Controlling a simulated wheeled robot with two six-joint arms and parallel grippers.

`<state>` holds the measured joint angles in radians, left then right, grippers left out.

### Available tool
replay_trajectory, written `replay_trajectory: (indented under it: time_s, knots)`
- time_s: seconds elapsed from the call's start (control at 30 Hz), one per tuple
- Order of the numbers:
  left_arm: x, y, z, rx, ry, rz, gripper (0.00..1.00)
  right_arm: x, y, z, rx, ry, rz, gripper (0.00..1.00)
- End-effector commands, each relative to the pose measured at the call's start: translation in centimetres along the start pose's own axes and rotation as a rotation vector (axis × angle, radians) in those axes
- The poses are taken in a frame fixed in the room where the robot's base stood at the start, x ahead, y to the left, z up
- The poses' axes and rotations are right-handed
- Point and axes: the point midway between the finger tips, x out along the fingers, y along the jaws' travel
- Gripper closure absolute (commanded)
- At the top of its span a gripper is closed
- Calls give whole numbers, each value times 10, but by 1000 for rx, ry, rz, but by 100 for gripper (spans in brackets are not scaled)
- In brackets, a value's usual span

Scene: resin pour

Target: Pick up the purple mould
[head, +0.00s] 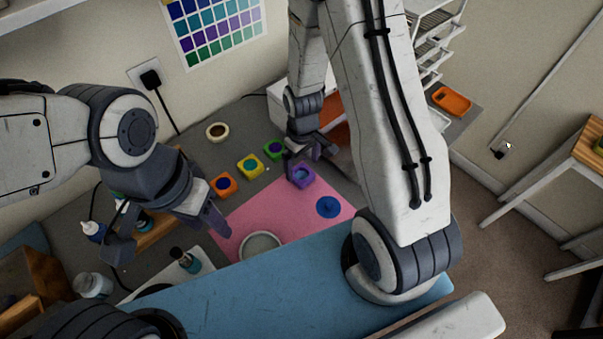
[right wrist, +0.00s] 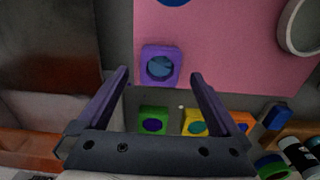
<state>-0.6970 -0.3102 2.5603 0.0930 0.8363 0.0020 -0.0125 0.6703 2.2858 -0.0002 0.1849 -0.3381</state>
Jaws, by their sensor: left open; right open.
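The purple mould (head: 302,176), a small square block with a round blue-filled hollow, sits at the back edge of the pink mat (head: 240,217). In the right wrist view the purple mould (right wrist: 160,81) shows just beyond the fingertips, roughly centred between them. My right gripper (head: 303,157) is open and empty, just behind the mould; its two fingers also show apart in the right wrist view (right wrist: 160,78). Part of it is hard to make out in the head view. My left gripper (head: 172,243) is open and empty, left of the pink mat.
Green (head: 276,149), yellow (head: 249,166) and orange (head: 223,184) moulds stand in a row left of the purple one. A blue disc (head: 328,207) and a round pale dish (head: 260,246) lie on the mat. A tape roll (head: 217,132) lies behind. Bottles (head: 185,259) stand front left.

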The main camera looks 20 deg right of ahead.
Motion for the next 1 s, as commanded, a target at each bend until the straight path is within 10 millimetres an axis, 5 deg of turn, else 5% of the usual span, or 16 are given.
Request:
replay_trajectory:
  time_s: [0.33,0.63,0.87,1.0]
  knots:
    - [-16,1,-1,3,0,0,50,38,0,-3,2,-3,-1,0]
    - [-16,1,-1,3,0,0,50,42,0,-4,3,0,0,0]
    - [-16,1,-1,3,0,0,50,42,0,-4,2,0,0,83]
    - [-16,1,-1,3,0,0,50,41,0,-4,2,0,0,84]
